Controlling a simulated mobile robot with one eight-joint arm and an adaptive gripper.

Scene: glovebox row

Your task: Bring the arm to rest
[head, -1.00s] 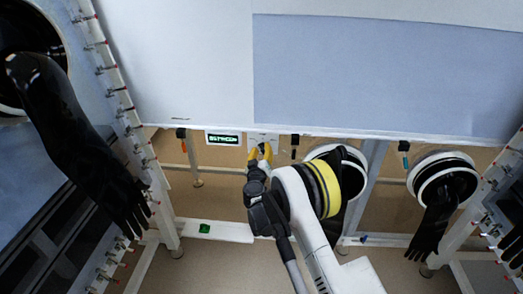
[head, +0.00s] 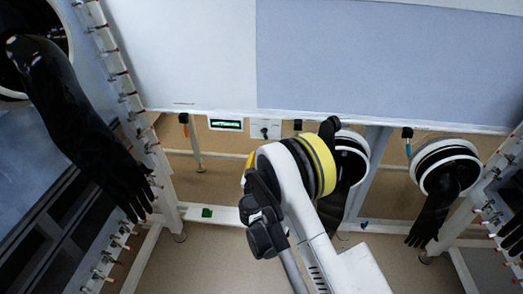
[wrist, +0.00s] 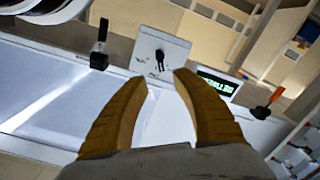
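My gripper (wrist: 160,82) shows in the wrist view with two yellow-brown fingers, spread apart with nothing between them. In the head view it is mostly hidden behind my arm; only a yellow edge shows. A pale switch plate (head: 265,130) with a black knob sits on the glovebox's lower front. The plate also shows in the wrist view (wrist: 172,42), beyond the fingertips and apart from them. The knob (wrist: 160,60) points roughly down the plate in that view.
A lit green display (head: 226,124) is left of the plate. Black gloves hang from ports at left (head: 78,125), behind my arm (head: 335,205) and at right (head: 434,210). White frame legs stand below. A green item (head: 207,212) lies on the lower rail.

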